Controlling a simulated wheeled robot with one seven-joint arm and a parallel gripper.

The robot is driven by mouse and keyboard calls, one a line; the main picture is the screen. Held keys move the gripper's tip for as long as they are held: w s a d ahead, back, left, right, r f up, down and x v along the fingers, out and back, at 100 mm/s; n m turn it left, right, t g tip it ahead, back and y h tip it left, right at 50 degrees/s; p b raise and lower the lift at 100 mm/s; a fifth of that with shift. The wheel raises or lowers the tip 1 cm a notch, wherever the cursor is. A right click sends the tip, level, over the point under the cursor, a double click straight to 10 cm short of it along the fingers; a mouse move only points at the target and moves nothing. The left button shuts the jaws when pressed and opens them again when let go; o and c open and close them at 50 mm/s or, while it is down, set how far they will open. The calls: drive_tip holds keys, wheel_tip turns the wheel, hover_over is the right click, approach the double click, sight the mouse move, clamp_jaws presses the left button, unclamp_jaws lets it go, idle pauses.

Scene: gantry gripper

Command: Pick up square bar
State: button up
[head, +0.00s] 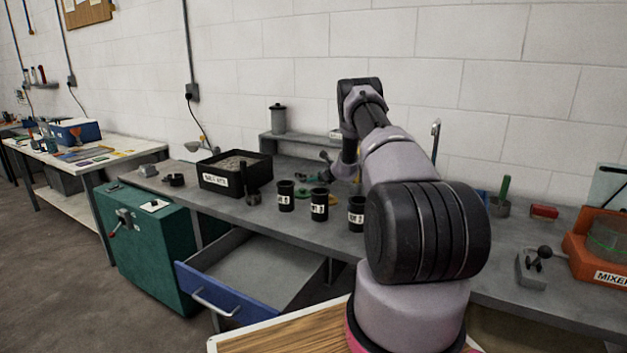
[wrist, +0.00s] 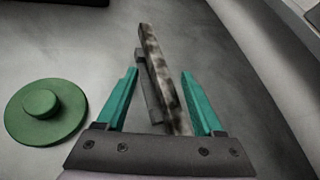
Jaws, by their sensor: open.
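The square bar (wrist: 157,62) shows in the wrist view as a long, mottled grey and brown bar. It runs from above the fingertips down toward the palm. My gripper (wrist: 159,74) is open, with one teal finger on each side of the bar and visible gaps to both. The bar's near end is hidden behind the gripper body. A plain grey piece (wrist: 143,77) lies along the bar's left side; I cannot tell whether it supports the bar. In the head view I cannot make out the bar near the end of my arm.
A green round disc with a knob (wrist: 44,112) lies left of my gripper. In the head view, several black cups (head: 286,197) and a black box of grey material (head: 234,190) stand on the workbench. A blue-fronted drawer (head: 226,293) is open below. A low shelf (head: 290,147) stands behind.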

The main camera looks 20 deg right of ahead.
drive_tip(key=shift+w+a+f, duration=0.1)
drive_tip(key=shift+w+f, duration=0.15)
drive_tip(key=shift+w, duration=0.25)
clamp_jaws()
